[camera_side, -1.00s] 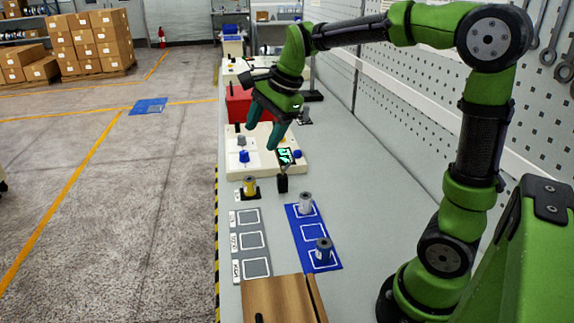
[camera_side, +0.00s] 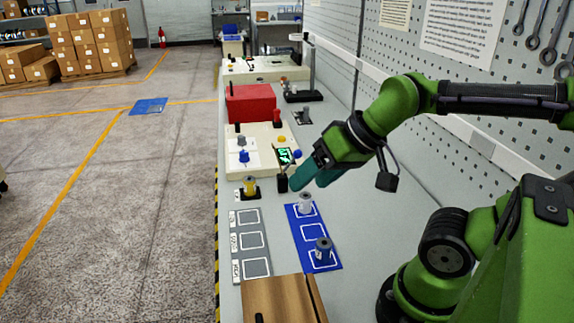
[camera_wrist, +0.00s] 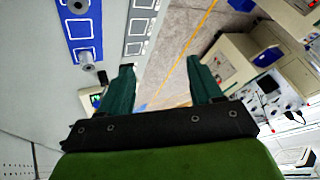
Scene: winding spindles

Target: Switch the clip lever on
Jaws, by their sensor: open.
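I cannot tell for sure which part is the clip lever. A small black upright piece with a thin stem (camera_side: 282,183) stands at the front edge of a cream machine (camera_side: 262,170) and may be it. The machine is partly hidden behind the left finger there.
A blue mat (camera_side: 316,252) with marked squares holds the silver spool and a blue-grey spool (camera_side: 323,247). A grey mat (camera_side: 240,222) has empty squares. A yellow spool (camera_side: 250,185) stands on a black base. A red box (camera_side: 250,104) and a wooden box (camera_side: 278,300) stand on the bench.

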